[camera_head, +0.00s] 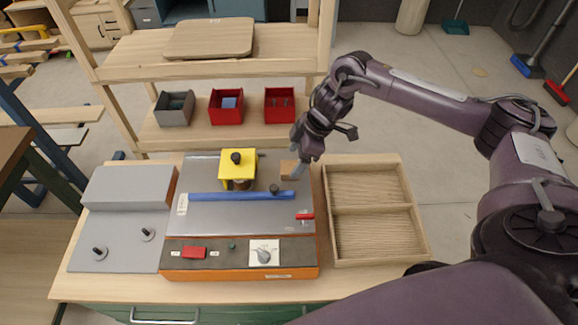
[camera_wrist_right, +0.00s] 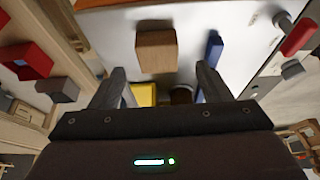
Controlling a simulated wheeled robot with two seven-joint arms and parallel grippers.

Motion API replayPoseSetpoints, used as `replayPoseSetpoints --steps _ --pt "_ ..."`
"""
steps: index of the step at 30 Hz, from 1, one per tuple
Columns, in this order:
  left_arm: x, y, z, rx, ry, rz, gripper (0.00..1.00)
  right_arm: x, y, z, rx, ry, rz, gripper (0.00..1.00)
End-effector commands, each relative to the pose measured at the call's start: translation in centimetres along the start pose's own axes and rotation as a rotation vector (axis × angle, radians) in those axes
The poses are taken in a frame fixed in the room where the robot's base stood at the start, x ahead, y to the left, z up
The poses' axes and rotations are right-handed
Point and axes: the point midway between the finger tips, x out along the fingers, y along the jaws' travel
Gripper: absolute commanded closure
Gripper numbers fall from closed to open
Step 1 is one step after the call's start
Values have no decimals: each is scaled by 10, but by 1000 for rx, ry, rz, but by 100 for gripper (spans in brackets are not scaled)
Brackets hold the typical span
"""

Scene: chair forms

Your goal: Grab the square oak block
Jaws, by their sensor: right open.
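The square oak block (camera_head: 288,168) sits on the grey metal plate of the machine, near its right edge in the head view. In the right wrist view the block (camera_wrist_right: 156,51) lies ahead of my fingertips, roughly between their lines. My right gripper (camera_head: 298,172) is at the block in the head view and partly covers it. In the wrist view the right gripper (camera_wrist_right: 160,80) is open, with a finger on each side and nothing between them. I cannot tell whether a finger touches the block. My left gripper is not in view.
A yellow guard (camera_head: 238,165) and a blue fence bar (camera_head: 235,196) stand close to the block. A two-part wooden tray (camera_head: 372,209) lies to the right. Grey (camera_head: 174,108) and red bins (camera_head: 226,106) stand on the shelf behind. The tray is empty.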

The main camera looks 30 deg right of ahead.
Motion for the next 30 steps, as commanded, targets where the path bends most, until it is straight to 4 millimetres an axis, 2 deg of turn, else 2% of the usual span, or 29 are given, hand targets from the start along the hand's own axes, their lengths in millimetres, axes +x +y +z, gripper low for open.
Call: replayPoseSetpoints --steps 2,6,15,26,30 --pt "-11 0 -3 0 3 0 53 10 0 2 3 -3 -5 29" --pt "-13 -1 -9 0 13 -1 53 29 0 2 1 -1 -3 29" --pt "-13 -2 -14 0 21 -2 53 35 0 3 1 -1 -1 29" --pt "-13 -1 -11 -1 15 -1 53 35 0 3 1 -1 -1 76" --pt "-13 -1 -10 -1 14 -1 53 35 1 3 0 0 -1 78"
